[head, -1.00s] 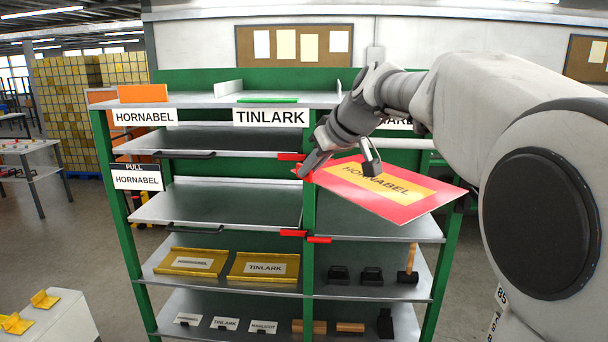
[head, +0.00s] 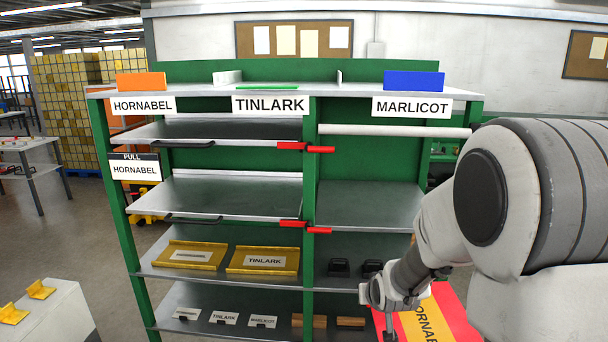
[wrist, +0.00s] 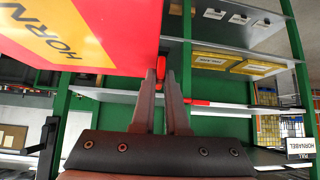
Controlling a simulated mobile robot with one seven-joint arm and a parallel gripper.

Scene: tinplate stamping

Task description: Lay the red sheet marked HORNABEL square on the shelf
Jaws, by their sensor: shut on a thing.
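The red sheet (head: 452,307) has a yellow panel lettered HORNABEL, partly cut off by the frame and my arm. My gripper (head: 388,322) is shut on its edge, low at the right in front of the rack. In the wrist view the sheet (wrist: 120,20) fills the upper left, its edge at my fingertips (wrist: 164,78). The green rack has a HORNABEL label (head: 143,106) at top left and a PULL HORNABEL sign (head: 134,167) on its left post. The left-hand shelf (head: 230,195) near that sign is bare, as is the shelf above it (head: 225,130).
Red stops (head: 292,146) stick out at the middle post. A white roller or bar (head: 395,130) spans the upper right bay. Yellow trays (head: 190,255) and small label blocks (head: 224,318) fill the lower left shelves. The floor left of the rack is partly clear.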

